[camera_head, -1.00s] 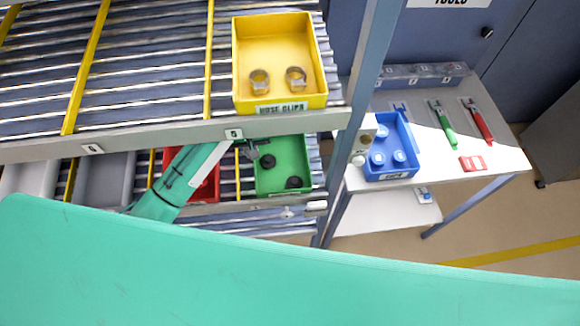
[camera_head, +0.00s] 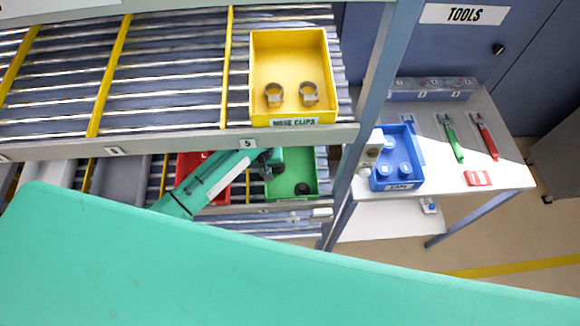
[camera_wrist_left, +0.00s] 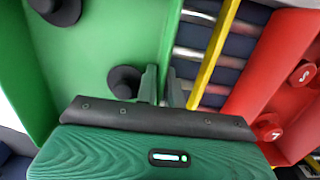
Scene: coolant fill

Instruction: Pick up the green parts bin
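The green parts bin (camera_head: 303,168) sits on the lower roller shelf, with dark round knobbed parts inside. It also fills the left of the left wrist view (camera_wrist_left: 95,45), with two black parts in it. My left gripper (camera_head: 266,163) is at the bin's left wall in the head view. In the left wrist view its fingers (camera_wrist_left: 162,88) are close together, one on each side of the bin wall, and look closed on it. The bin still rests on the shelf. My right gripper is not in view.
A red bin (camera_wrist_left: 275,95) stands close beside the green one, a yellow lane divider (camera_wrist_left: 215,55) between them. The upper shelf with the yellow hose clips bin (camera_head: 290,75) overhangs. A shelf post (camera_head: 372,110) and a table with a blue bin (camera_head: 397,158) are to the right.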

